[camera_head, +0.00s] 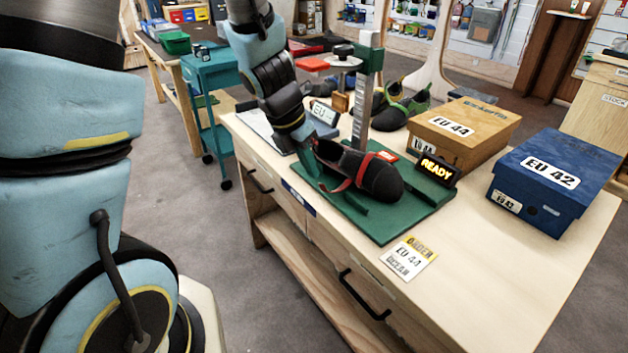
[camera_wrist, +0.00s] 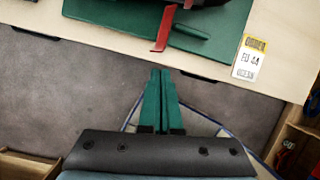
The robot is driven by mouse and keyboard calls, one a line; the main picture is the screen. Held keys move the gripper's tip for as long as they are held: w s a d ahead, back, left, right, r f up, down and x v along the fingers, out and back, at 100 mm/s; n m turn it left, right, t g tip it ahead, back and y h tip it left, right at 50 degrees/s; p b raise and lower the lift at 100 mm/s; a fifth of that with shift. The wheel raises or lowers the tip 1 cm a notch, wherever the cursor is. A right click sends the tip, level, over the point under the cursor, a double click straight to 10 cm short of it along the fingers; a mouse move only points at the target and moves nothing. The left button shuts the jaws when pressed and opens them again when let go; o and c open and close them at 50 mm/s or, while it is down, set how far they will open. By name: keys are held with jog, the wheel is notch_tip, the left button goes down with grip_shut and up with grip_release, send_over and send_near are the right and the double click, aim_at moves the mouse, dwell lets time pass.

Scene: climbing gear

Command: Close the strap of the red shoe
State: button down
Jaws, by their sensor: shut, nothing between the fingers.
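The shoe (camera_head: 378,178) is black with red trim and lies on a green mat (camera_head: 400,222) on the workbench, its toe to the right. Its red strap (camera_head: 346,183) is open. The free end sticks out to the shoe's near side, and the strap (camera_wrist: 164,30) also shows in the wrist view, with only the shoe's dark edge at the top. My gripper (camera_wrist: 160,73) has green fingers, shut and empty. In the wrist view its tips lie just below the strap's end in the picture, apart from it.
A lit READY display (camera_head: 437,169) stands right of the shoe, and a grey post (camera_head: 362,105) rises behind it. An orange EU 44 box (camera_head: 465,130) and a blue EU 42 box (camera_head: 552,182) stand to the right. An order card (camera_head: 408,259) lies near the front edge.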

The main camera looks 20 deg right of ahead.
jog(key=b+x, duration=0.3)
jog(key=x, duration=0.6)
